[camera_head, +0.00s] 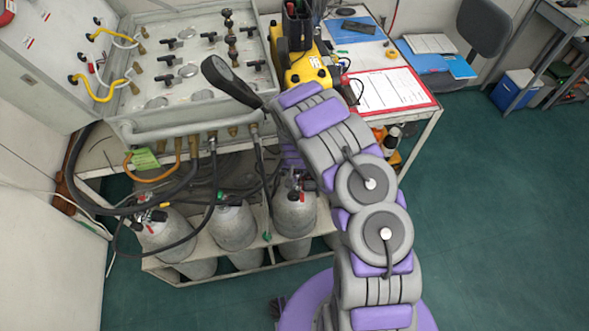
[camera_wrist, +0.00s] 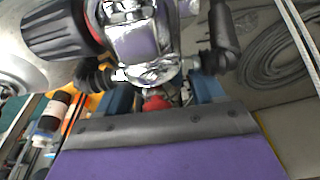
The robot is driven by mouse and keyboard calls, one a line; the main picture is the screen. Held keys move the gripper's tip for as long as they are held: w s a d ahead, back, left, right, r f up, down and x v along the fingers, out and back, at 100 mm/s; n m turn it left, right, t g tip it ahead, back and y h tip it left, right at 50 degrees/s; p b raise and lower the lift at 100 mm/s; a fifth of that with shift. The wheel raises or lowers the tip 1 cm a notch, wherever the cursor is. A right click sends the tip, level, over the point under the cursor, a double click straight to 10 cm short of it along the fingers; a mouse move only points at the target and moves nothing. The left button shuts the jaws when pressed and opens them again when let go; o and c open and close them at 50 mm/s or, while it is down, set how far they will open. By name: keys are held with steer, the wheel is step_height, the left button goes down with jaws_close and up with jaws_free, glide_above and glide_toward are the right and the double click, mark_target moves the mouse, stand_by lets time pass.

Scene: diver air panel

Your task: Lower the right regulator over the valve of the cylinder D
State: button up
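In the wrist view a chrome regulator (camera_wrist: 140,45) fills the upper middle, with black fittings at both sides. My gripper (camera_wrist: 163,95) has its blue fingers on either side of the regulator's lower part and appears shut on it; the contact is partly covered. A large black ridged knob (camera_wrist: 62,28) is at the left. In the head view my arm hides most of the gripper. Its purple part shows just above the rightmost visible grey cylinder (camera_head: 295,212). I cannot read a letter D, and cannot tell whether the regulator touches a valve.
Two more grey cylinders (camera_head: 233,226) (camera_head: 165,232) stand left in the rack (camera_head: 160,270). Black hoses (camera_head: 214,180) hang from the panel (camera_head: 175,70) above them. A yellow device (camera_head: 305,70) and a red-edged sheet (camera_head: 390,91) lie on the table.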

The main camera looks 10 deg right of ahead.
steer(key=shift+o, duration=1.1)
steer(key=shift+r, duration=0.15)
steer(key=p+v, duration=0.3)
steer(key=v, duration=1.4)
steer(key=shift+p, duration=0.4)
steer(key=shift+w+r, duration=0.1)
